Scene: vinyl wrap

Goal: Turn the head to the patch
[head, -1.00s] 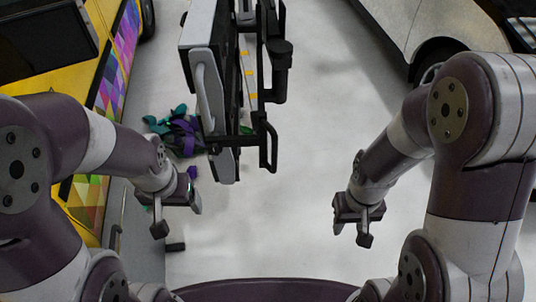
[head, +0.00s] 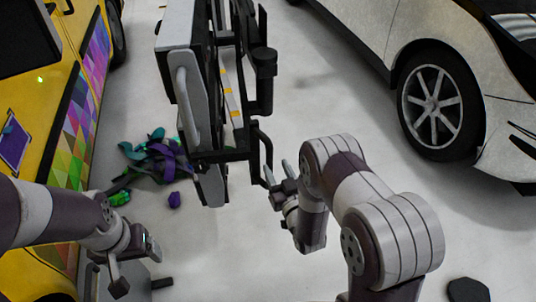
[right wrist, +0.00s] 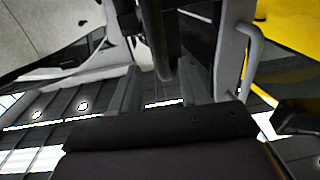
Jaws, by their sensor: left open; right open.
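My left gripper (head: 135,266) is open and empty, low at the left and apart from the patch. My right gripper (head: 277,172) is open, with its fingers upright close to the black frame of the grey cart (head: 180,90). In the right wrist view, the two fingers (right wrist: 161,92) stand apart with a dark bar between or behind them; contact is unclear.
A heap of purple, teal and green strips (head: 158,155) lies on the floor between the yellow car and the cart. A white car (head: 400,40) stands at the right. Pale floor (head: 330,95) is clear between cart and white car.

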